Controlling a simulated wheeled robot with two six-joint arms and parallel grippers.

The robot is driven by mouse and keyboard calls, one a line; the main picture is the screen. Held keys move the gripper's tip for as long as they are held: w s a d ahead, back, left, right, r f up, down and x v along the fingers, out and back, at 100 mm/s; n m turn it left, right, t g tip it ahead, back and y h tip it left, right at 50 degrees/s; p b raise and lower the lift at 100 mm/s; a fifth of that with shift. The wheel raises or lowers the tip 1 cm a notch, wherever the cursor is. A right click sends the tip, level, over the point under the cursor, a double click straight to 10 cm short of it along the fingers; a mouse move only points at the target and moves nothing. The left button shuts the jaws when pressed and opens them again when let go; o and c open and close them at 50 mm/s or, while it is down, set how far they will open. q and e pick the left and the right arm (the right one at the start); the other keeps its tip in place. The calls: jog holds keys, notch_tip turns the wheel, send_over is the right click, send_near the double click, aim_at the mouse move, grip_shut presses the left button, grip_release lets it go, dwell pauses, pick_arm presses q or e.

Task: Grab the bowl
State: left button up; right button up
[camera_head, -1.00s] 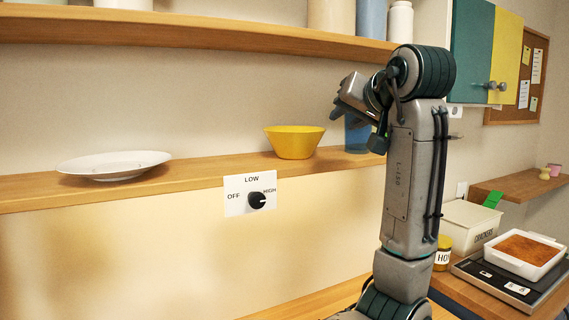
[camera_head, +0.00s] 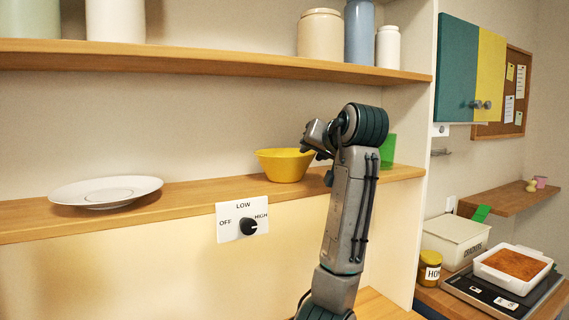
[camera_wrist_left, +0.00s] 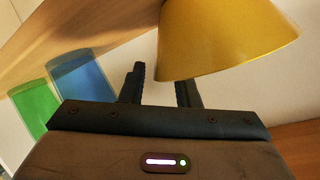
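The yellow bowl (camera_head: 284,166) sits upright on the lower wooden shelf in the head view, right of the middle. My left gripper (camera_head: 312,146) is at the bowl's right rim, and my arm rises in front of the shelf. In the left wrist view the bowl (camera_wrist_left: 215,38) is large and close, at the top right. The left gripper's two fingers (camera_wrist_left: 160,88) stand apart there with a gap between them. The bowl's rim overlaps the tip of the right-hand finger; I cannot tell whether they touch. My right gripper is not in view.
A white plate (camera_head: 106,190) lies on the same shelf at left. A green cup (camera_head: 388,150) stands right of my arm; a blue cup (camera_wrist_left: 82,76) is beside it in the wrist view. The upper shelf (camera_head: 200,62) hangs above. A dial panel (camera_head: 242,222) is below the shelf.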

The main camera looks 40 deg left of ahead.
pick_arm(q)
jog(key=shift+w+a+f, duration=0.15)
grip_shut()
